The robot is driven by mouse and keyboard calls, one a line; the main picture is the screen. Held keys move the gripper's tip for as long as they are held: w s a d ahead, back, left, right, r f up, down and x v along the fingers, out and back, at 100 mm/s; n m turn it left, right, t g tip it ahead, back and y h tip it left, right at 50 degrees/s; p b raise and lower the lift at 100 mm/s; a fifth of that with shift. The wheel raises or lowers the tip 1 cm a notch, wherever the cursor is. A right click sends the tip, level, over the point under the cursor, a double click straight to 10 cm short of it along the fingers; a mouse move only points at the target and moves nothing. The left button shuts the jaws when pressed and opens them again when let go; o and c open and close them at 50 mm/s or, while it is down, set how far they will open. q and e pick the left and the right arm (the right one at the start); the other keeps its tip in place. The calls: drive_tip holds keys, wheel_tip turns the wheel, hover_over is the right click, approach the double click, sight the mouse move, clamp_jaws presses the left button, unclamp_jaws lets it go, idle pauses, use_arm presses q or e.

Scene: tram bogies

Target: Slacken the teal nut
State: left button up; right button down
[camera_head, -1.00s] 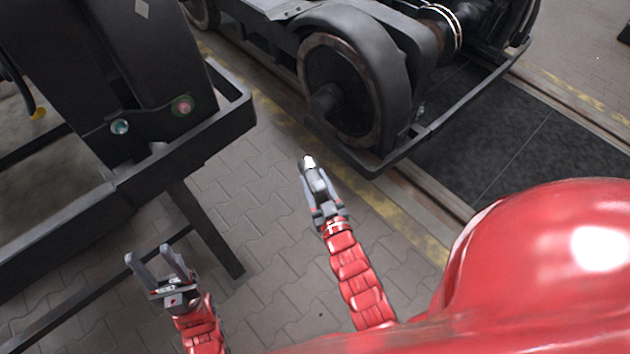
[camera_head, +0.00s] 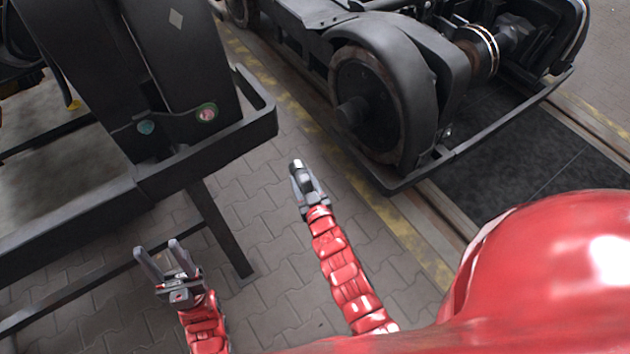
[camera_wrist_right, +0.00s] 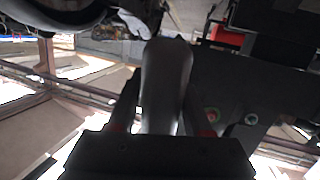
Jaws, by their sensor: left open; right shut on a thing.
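The teal nut (camera_head: 146,127) sits on the dark bogie part at the left in the head view. It also shows small in the right wrist view (camera_wrist_right: 250,118). A reddish nut with a green rim (camera_head: 207,113) is to its right. My right gripper (camera_head: 301,180) is shut on a grey tool (camera_wrist_right: 165,85), whose pale tip shows in the head view (camera_head: 297,164). The tool's full shape cannot be told. The tool is apart from the teal nut, to its right. My left gripper (camera_head: 160,255) is open and empty, below the frame.
A black frame bar (camera_head: 205,150) runs below the nuts, with a support leg (camera_head: 222,230) under it. A wheel (camera_head: 372,105) with a bogie stands on the right beyond a yellow floor line.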

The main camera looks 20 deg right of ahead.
drive_tip(key=w+a+r+m+g+h+p, duration=0.25)
drive_tip(key=w+a+g+p, duration=0.7)
drive_tip(key=a, duration=0.55)
drive_tip(key=s+a+r+m+g+y+p, duration=0.1)
drive_tip(key=s+a+r+g+p, duration=0.2)
drive_tip(key=a+r, duration=0.4)
drive_tip(key=s+a+r+g+y+p, duration=0.1)
drive_tip(key=s+a+r+g+p, duration=0.2)
drive_tip(key=s+a+r+p, duration=0.3)
wheel_tip(320, 180, up, 5)
drive_tip(key=shift+s+a+r+m, duration=0.1)
drive_tip(key=shift+s+a+m, duration=0.25)
drive_tip(key=shift+s+a, duration=0.75)
drive_tip(key=shift+w+a+g, duration=0.15)
drive_tip(key=shift+w+g, duration=0.1)
drive_tip(key=shift+r, duration=0.1)
